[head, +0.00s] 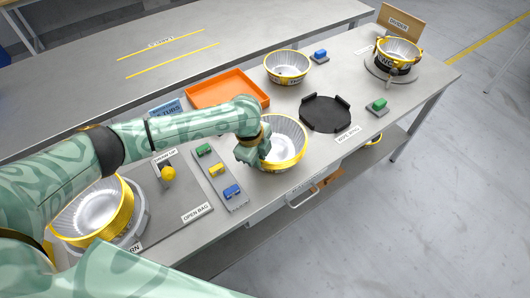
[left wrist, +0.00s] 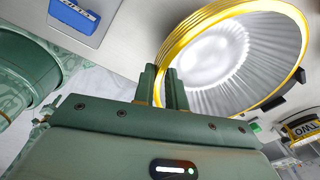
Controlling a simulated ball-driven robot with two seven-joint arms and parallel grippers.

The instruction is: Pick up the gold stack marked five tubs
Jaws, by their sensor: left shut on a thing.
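A gold-rimmed stack of clear ribbed tubs (head: 287,148) is at the middle of the bench. My left gripper (head: 262,150) is shut on its left wall, with the arm reaching in from the left. In the left wrist view the fingers (left wrist: 170,88) are close together at the rim of this stack (left wrist: 240,65), which shows several gold rims layered together. The stack looks tilted there. I cannot read a number on it, and the gripper hides part of its left side. Whether it touches the bench is unclear. My right gripper is not in view.
Other gold-rimmed stacks stand at lower left (head: 98,212), at the back (head: 287,68) and on a round stand at far right (head: 398,54). An orange tray (head: 228,88), a black holder (head: 325,113) and a panel with coloured blocks (head: 219,180) are nearby.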

